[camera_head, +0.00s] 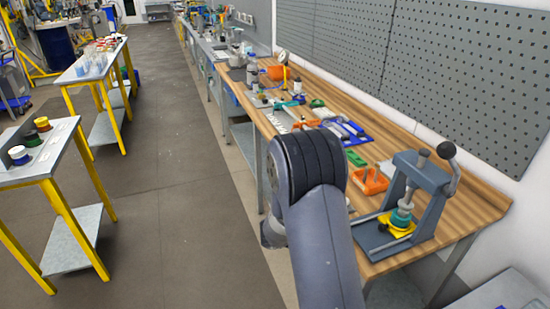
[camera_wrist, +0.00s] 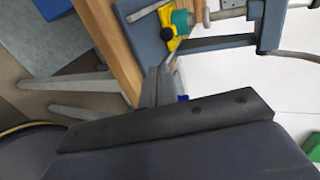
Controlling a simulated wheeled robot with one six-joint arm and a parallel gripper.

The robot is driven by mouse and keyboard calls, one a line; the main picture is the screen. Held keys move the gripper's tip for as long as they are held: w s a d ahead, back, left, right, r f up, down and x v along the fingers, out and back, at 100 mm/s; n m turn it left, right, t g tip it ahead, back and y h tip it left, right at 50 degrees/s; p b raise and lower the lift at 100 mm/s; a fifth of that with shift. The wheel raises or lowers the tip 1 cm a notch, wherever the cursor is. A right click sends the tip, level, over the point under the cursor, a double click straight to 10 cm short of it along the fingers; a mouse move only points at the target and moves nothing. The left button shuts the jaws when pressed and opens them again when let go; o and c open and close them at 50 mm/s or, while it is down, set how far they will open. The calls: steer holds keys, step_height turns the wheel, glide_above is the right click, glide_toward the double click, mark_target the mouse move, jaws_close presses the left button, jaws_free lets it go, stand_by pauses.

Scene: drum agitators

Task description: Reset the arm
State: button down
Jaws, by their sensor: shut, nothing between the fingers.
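My arm rises from the bottom middle of the head view, bent at a dark grey joint in front of the workbench (camera_head: 455,205). My gripper is hidden behind the arm in that view. In the wrist view my gripper (camera_wrist: 157,84) points up the picture, with its narrow fingers shut and nothing between them. Beyond the fingertips is a grey press (camera_wrist: 148,40) with a yellow plate and a teal part. The same press also shows on the right end of the bench in the head view (camera_head: 425,185). I cannot tell the exact gap between the fingers and the press.
Tools and an orange block (camera_head: 369,181) lie along the wooden bench top. A grey pegboard (camera_head: 475,75) is on the wall behind. A yellow-legged table (camera_head: 40,160) stands at the left. The grey floor (camera_head: 170,190) between is clear.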

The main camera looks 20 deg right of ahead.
mark_target(380, 228)
steer(key=shift+d, duration=0.15)
steer(key=x, duration=0.8)
steer(key=p+x, duration=0.1)
steer(key=x, duration=0.4)
steer(key=shift+s+d+r, duration=0.1)
steer(key=shift+d+r, duration=0.05)
steer(key=shift+r, duration=0.15)
steer(key=shift+d, duration=0.4)
steer(key=shift+r, duration=0.15)
